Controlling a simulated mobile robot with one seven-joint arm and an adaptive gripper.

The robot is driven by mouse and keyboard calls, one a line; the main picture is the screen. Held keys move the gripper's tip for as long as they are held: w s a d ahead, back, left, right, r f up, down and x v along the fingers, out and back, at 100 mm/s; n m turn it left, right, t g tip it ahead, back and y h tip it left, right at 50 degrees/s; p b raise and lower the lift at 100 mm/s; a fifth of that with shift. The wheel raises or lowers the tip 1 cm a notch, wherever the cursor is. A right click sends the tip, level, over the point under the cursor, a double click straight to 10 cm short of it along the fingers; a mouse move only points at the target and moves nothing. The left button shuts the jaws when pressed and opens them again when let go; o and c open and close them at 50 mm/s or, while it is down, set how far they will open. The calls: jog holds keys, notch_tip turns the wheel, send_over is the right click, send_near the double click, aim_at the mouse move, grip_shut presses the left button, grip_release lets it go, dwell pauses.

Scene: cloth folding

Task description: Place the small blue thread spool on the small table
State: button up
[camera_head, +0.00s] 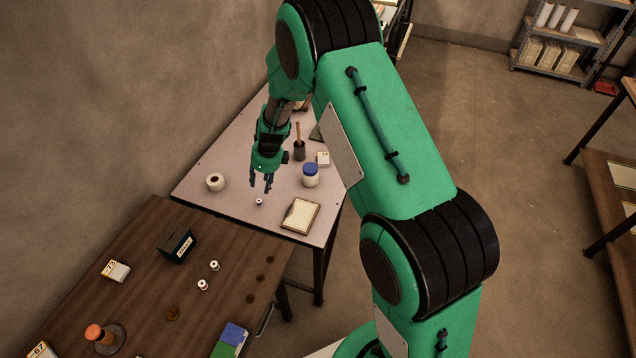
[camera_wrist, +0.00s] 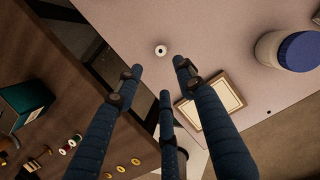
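A small spool with a white top and a dark centre (camera_head: 259,202) stands on the light-topped small table (camera_head: 225,205), just below my gripper (camera_head: 262,186). The spool also shows in the wrist view (camera_wrist: 161,51), standing alone on the light top beyond my fingertips. Its thread is hidden or too small to see, so I cannot tell whether it is blue. My gripper's dark blue fingers (camera_wrist: 160,85) are spread apart with nothing between them. They are above the table and apart from the spool.
On the light table are a white roll (camera_head: 215,182), a blue-lidded jar (camera_head: 310,175), a framed pad (camera_head: 300,215) and a brush holder (camera_head: 299,150). The brown table (camera_head: 140,240) holds a dark green box (camera_head: 176,245), two small spools (camera_head: 214,265) and several small discs (camera_head: 261,277).

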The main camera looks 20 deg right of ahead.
jog(key=s+d+r+n+t, duration=0.1)
jog(key=s+r+n, duration=0.35)
jog(key=r, duration=0.55)
jog(key=s+d+r+n, duration=0.1)
jog(key=s+r+n, duration=0.4)
jog(key=r, duration=0.6)
jog(key=s+r+n+t, duration=0.1)
jog(key=s+r+n, duration=0.4)
jog(key=r, duration=0.5)
jog(key=s+d+r+n, duration=0.1)
jog(key=s+r+n, duration=0.2)
jog(key=s, duration=0.6)
jog(key=s+d+r+n+t+h, duration=0.1)
jog(key=s+r+n, duration=0.3)
jog(key=s, duration=0.6)
jog(key=s+d+r+n+h, duration=0.1)
jog(key=s+d+r+n, duration=0.2)
jog(key=s, duration=0.7)
jog(key=shift+s+r+n, duration=0.15)
jog(key=shift+r+n, duration=0.2)
jog(key=shift+n, duration=0.9)
